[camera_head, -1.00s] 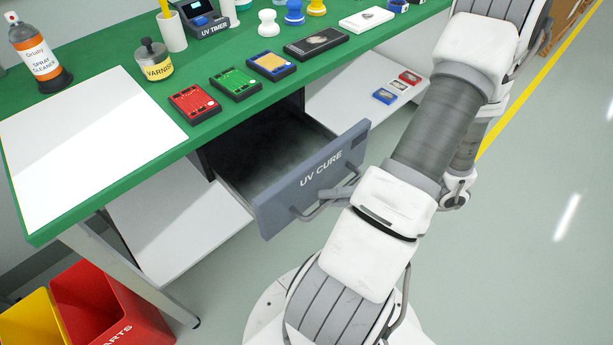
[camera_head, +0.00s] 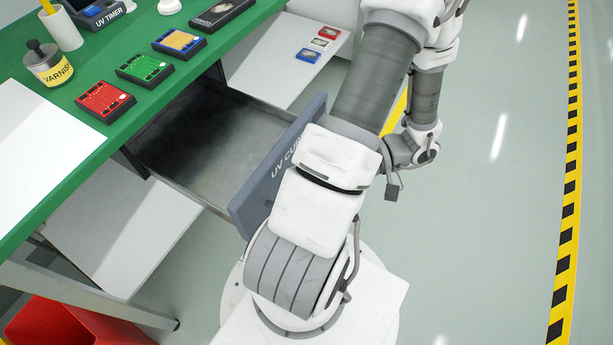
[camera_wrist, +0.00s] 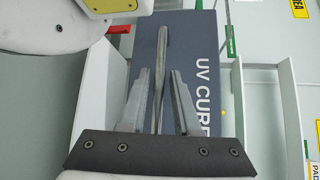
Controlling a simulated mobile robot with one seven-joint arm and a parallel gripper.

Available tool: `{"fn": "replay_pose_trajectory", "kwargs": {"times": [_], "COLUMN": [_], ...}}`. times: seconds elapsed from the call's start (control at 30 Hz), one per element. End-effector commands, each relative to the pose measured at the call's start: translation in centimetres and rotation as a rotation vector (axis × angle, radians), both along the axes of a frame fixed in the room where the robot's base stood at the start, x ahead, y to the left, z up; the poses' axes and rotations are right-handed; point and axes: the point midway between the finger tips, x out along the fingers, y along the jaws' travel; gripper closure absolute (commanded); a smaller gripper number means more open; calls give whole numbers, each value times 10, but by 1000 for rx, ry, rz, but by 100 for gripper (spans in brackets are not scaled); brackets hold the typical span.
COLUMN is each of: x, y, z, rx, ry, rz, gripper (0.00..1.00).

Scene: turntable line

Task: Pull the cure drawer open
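The cure drawer (camera_head: 250,203), with a blue-grey front marked UV CURE, stands well out from under the green bench (camera_head: 135,112). Its dark interior looks empty. The drawer front (camera_wrist: 188,50) also fills the middle of the wrist view. A grey bar handle (camera_wrist: 163,60) on it runs between the two fingers of my gripper (camera_wrist: 160,82). The fingers are apart, with a gap showing on each side of the bar, so they are around the handle without a visible grip. In the head view, my arm hides the handle and the fingers.
Red (camera_head: 105,101), green (camera_head: 144,69) and blue-edged (camera_head: 179,43) boards lie on the bench near a varnish jar (camera_head: 50,64). A white lower shelf (camera_head: 270,72) holds small boxes. A red bin (camera_head: 60,325) stands at lower left. The floor at right is clear up to the striped line (camera_head: 570,200).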

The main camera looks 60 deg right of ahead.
Motion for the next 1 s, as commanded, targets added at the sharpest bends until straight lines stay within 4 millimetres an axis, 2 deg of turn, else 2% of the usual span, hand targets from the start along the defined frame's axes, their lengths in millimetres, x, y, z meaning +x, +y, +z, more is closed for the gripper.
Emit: {"fn": "replay_pose_trajectory", "kwargs": {"times": [0.07,0.57,0.77,1.0], "x": [0,-2,-22,-57], "y": [0,-3,-24,-63], "z": [0,0,6,13], "rx": [0,-1,-3,-3], "ry": [0,1,2,1], "rz": [0,0,-2,-2], "gripper": [55,55,55,55]}}
